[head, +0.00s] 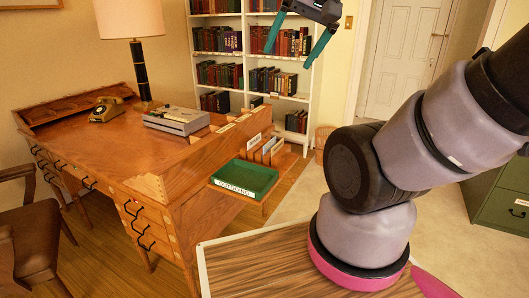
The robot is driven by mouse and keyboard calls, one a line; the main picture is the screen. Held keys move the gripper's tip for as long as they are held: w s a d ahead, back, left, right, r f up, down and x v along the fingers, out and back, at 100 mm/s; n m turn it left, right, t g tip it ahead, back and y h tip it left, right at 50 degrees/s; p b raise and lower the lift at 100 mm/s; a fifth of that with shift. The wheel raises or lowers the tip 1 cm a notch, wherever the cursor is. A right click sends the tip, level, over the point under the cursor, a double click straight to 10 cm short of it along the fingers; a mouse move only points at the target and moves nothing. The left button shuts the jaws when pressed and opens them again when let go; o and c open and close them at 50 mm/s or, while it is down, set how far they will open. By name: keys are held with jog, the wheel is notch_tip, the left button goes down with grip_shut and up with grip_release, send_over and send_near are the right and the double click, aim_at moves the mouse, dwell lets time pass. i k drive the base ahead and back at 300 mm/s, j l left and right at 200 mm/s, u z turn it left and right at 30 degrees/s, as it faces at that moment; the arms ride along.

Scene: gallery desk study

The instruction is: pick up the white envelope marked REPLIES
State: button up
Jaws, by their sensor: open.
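No envelope marked REPLIES can be made out. Several white upright pieces, maybe envelopes or dividers, stand in a wooden sorter (266,158) at the right end of the desk, but no writing on them is readable. A green-lined tray (276,181) with a white label that seems to read OUTGOING sits in front of the sorter and looks empty. My gripper (289,58) is open and empty, with teal fingers pointing down. It is high up in front of the bookcase in the picture, well above the sorter.
The wooden desk (85,152) holds a telephone (106,109), a lamp (140,72) and a grey boxy device (176,120). A brown chair (38,228) stands at the left. The bookcase (245,62) is behind, a green cabinet (503,190) at the right.

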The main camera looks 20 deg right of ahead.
aim_at(253, 141)
jog(key=l+u, duration=0.2)
jog(key=l, duration=0.9)
jog(key=l+u, duration=0.25)
jog(key=l, duration=0.85)
jog(key=k, duration=0.05)
